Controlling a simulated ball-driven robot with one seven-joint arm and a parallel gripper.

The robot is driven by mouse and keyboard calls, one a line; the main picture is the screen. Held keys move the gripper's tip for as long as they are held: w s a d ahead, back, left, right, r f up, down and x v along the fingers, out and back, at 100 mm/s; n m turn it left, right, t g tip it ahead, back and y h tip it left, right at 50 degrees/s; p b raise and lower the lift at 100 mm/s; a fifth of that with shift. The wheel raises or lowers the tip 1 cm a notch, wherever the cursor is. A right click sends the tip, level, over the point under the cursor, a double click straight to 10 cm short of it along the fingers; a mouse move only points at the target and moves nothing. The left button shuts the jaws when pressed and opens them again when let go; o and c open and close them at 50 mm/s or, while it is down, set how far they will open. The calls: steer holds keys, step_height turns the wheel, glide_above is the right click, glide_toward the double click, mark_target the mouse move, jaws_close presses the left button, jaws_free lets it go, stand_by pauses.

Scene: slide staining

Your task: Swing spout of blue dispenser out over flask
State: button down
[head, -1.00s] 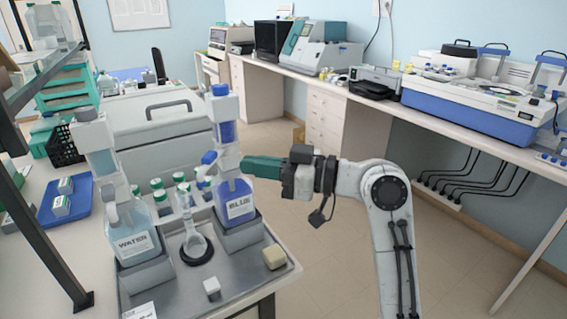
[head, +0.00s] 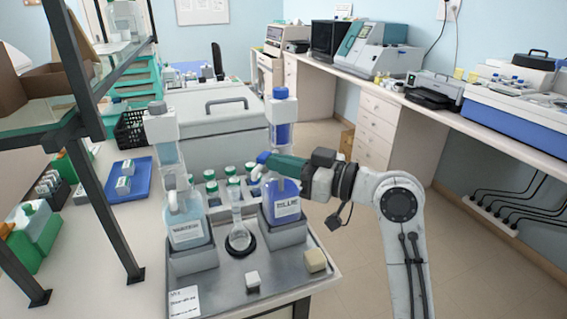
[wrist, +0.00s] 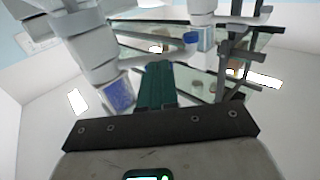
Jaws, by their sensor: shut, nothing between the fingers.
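The blue dispenser (head: 287,207), labelled BLUE, stands in a grey holder at the tray's right side in the head view. Its blue-windowed column (head: 282,133) rises above. Its spout's blue part (head: 263,157) sticks out left of the column. The glass flask (head: 238,226) stands in a dark ring to the left. I cannot tell whether the spout's end is over its mouth. My gripper (head: 270,161) is shut and empty, its green fingers across the dispenser's neck, close to the spout; contact is unclear. The wrist view shows the fingers (wrist: 157,82) beside the blue-windowed column (wrist: 118,96).
The water dispenser (head: 187,222) stands left of the flask. Several green-capped bottles (head: 231,180) are behind. A dark-framed shelf (head: 95,150) rises at the left. Open floor lies to the right.

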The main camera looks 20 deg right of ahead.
mark_target(260, 164)
steer(key=shift+w+a+m+t+h+p, duration=0.35)
steer(key=shift+w+a+m+t+h, duration=0.35)
steer(key=shift+a+h, duration=0.25)
steer(key=shift+w+a+m+t+h+p, duration=0.3)
steer(key=shift+w+a+m+t+h, duration=0.4)
steer(key=shift+a, duration=0.35)
steer(key=shift+w+a, duration=0.4)
steer(key=shift+w, duration=0.2)
steer(key=shift+w+a, duration=0.1)
